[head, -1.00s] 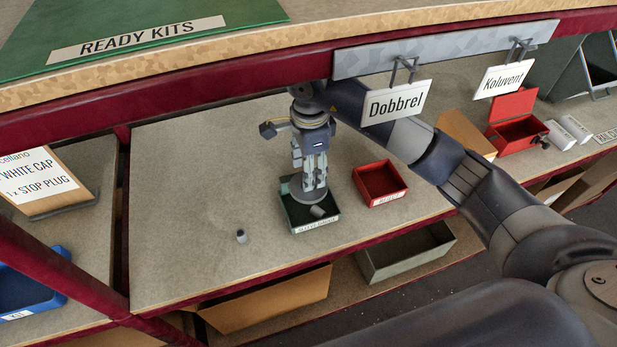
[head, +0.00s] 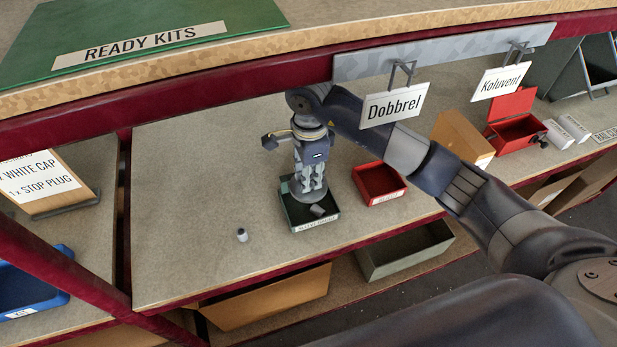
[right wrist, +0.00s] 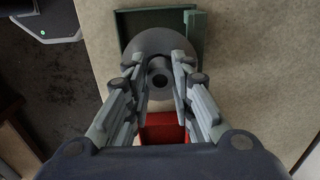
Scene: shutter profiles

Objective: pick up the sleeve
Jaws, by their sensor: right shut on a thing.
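My right gripper (head: 314,186) points down at the dark green tray (head: 316,226), its fingertips at or just above the tray's opening. In the right wrist view its fingers (right wrist: 160,82) are shut on a grey hollow round piece (right wrist: 160,75), which looks like the sleeve seen end-on. A wide grey disc (right wrist: 150,42) shows around and behind it; I cannot tell if it is part of the piece. A short grey cylinder (head: 317,210) lies in the tray near its front. Another small grey cylinder (head: 242,236) stands on the bench to the left. My left gripper is out of view.
A red bin (head: 400,187) stands right of the tray. An open red box (head: 517,133) is further right. The shelf edge with the Dobbrel sign (head: 393,106) hangs over the bench. The bench (head: 190,200) is mostly clear on the left.

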